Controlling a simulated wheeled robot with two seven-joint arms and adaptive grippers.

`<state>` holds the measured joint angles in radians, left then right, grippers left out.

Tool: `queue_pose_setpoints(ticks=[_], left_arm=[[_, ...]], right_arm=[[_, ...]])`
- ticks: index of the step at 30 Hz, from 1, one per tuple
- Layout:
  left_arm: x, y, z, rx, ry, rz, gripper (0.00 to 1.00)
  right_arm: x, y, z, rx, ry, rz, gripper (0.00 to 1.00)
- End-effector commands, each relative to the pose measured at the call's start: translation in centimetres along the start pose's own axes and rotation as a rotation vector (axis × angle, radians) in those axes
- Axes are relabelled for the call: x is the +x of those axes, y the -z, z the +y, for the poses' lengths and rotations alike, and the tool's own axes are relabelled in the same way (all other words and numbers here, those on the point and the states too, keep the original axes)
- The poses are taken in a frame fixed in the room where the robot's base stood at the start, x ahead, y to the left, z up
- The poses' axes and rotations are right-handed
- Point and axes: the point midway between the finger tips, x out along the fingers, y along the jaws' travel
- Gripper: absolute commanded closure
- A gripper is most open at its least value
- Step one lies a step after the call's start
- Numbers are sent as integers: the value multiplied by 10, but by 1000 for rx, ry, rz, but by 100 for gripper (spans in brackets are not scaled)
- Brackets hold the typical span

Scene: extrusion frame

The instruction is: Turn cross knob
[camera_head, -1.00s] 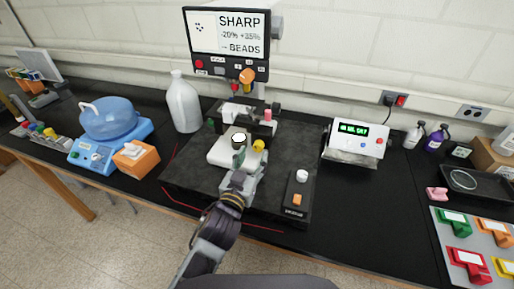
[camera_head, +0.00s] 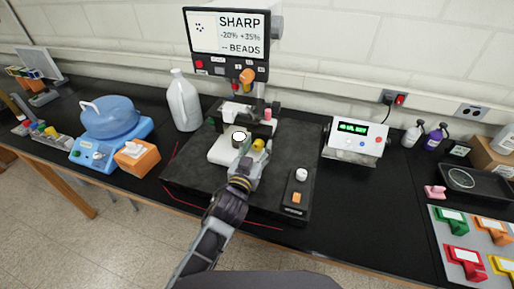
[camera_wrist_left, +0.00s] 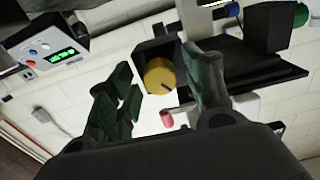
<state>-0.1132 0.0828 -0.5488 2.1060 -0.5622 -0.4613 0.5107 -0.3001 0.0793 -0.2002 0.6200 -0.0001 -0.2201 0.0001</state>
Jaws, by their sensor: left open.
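A round yellow knob (camera_head: 259,145) with a dark line on its face sits on the right side of the small white and black stage device (camera_head: 229,148). My left gripper (camera_head: 252,153) is open right in front of the knob. In the left wrist view the yellow knob (camera_wrist_left: 160,77) shows between the two dark green fingers of my gripper (camera_wrist_left: 158,88), nearer the right finger. I cannot tell whether a finger touches it. No cross shape shows on the knob. My right gripper is not in view.
The device stands on a dark mat (camera_head: 190,170). A control pad (camera_head: 297,192) with white and orange knobs lies right of my arm. A white jug (camera_head: 184,103), a monitor (camera_head: 228,35) and a green-display box (camera_head: 354,139) stand around it. A pink knob (camera_wrist_left: 167,118) is close by.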

Motion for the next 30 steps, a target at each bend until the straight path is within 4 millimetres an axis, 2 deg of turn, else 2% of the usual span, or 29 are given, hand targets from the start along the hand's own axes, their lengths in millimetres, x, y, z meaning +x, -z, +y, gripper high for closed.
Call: queue_pose_setpoints(ticks=[2,12,20,30], left_arm=[[0,0,0,0,0,0,53],[0,0,0,0,0,0,95],[0,0,0,-39,0,-1,95],[0,0,0,-227,1,-1,95]], right_arm=[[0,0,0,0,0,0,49],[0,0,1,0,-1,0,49],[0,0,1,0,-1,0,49],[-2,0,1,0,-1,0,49]])
